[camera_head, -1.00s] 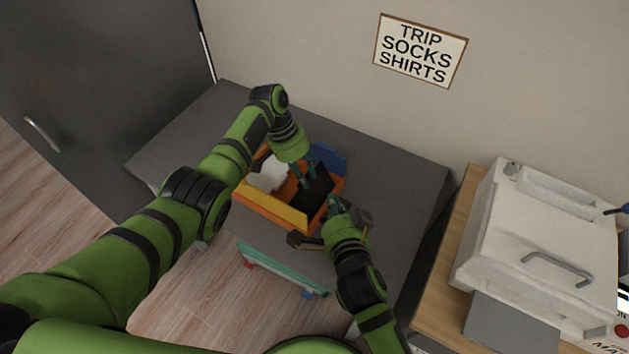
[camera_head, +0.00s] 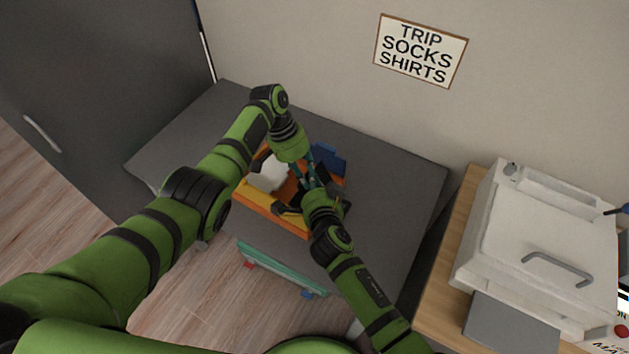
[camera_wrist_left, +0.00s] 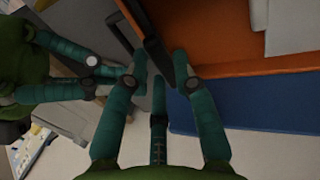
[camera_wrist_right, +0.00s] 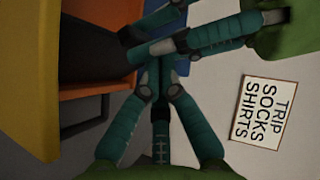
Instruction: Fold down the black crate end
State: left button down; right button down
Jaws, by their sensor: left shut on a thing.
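The orange crate (camera_head: 244,198) sits on the grey table with a yellow long side (camera_head: 262,208) and a blue end (camera_head: 330,156). The black crate end (camera_head: 322,170) is mostly hidden by my grippers in the head view. My left gripper (camera_head: 309,178) is shut on the black end, whose edge lies between its fingertips in the left wrist view (camera_wrist_left: 152,50). The right wrist view shows the black end (camera_wrist_right: 92,45) too. My right gripper (camera_wrist_right: 156,78) is close beside the left fingers, by the black end; its grip is unclear.
A white thing (camera_head: 268,172) lies in the crate. A green-edged board (camera_head: 281,268) is at the table's front. The grey table (camera_head: 400,182) is clear to the right. A white case (camera_head: 540,230) stands on a wooden surface at right.

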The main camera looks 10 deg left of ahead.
pick_arm(q)
jog(key=shift+s+a+f, duration=0.15)
jog(key=shift+s+f, duration=0.1)
jog(key=shift+f, duration=0.15)
jog(key=shift+s, duration=0.15)
jog(key=c, duration=1)
grip_release()
jog(key=shift+c, duration=0.2)
jog(key=shift+w+d+r, duration=0.15)
jog(key=shift+w+d, duration=0.05)
jog(key=shift+w, duration=0.2)
jog(key=shift+r, duration=0.1)
